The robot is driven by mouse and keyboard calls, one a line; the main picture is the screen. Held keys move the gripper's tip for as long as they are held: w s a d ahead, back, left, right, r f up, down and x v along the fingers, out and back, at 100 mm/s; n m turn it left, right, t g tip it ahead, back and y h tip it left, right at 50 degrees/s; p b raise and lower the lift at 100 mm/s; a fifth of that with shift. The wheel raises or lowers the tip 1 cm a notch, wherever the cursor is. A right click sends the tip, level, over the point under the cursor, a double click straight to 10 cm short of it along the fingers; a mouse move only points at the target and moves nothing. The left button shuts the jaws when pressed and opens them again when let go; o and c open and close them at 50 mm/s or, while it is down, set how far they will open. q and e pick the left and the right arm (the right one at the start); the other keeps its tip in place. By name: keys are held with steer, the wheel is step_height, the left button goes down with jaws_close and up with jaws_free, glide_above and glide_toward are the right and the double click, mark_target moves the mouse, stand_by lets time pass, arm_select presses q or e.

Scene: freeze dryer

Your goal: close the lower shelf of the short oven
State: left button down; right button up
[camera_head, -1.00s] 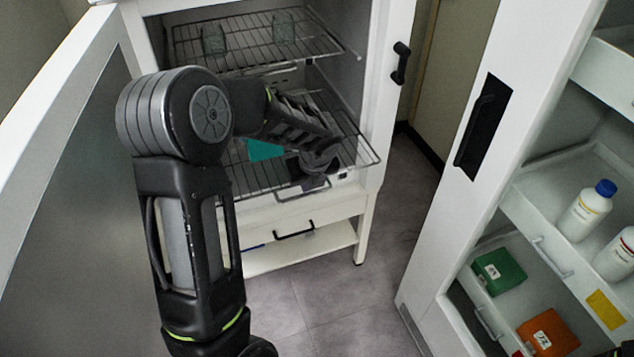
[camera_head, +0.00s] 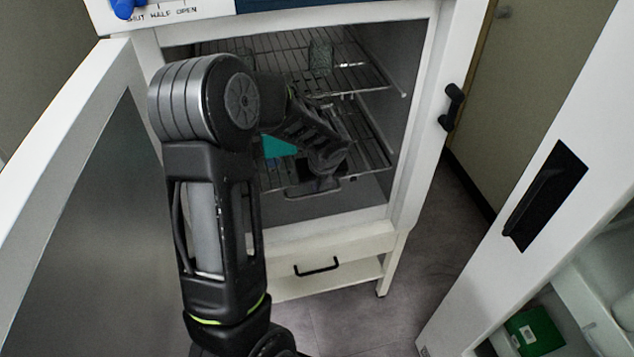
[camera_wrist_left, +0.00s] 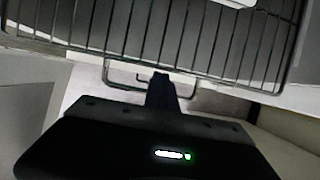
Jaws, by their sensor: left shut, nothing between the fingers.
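The short oven (camera_head: 415,120) stands open, its white door (camera_head: 70,130) swung out to the left. Its lower shelf is a wire rack (camera_head: 372,140) with a wire handle loop (camera_head: 318,192) at the front. The rack sits mostly inside the chamber. My left gripper (camera_head: 320,182) is shut and empty at the rack's front, by the handle loop; my arm hides the rack's left part. In the left wrist view, the shut fingers (camera_wrist_left: 163,88) overlap the handle loop (camera_wrist_left: 108,75), below the rack's wires (camera_wrist_left: 150,35). I cannot tell whether they touch. My right gripper is out of view.
An upper wire shelf (camera_head: 345,75) holds glass containers (camera_head: 320,57). A teal object (camera_head: 280,147) shows behind my arm on the lower rack. Another white cabinet door (camera_head: 520,160) stands at right, with floor (camera_head: 430,225) between.

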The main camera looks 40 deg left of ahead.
arm_select(q)
steer(key=shift+r, duration=0.1)
steer(key=v, duration=0.7)
steer(key=shift+d+r, duration=0.2)
steer(key=shift+r, duration=0.15)
steer(key=shift+s, duration=0.1)
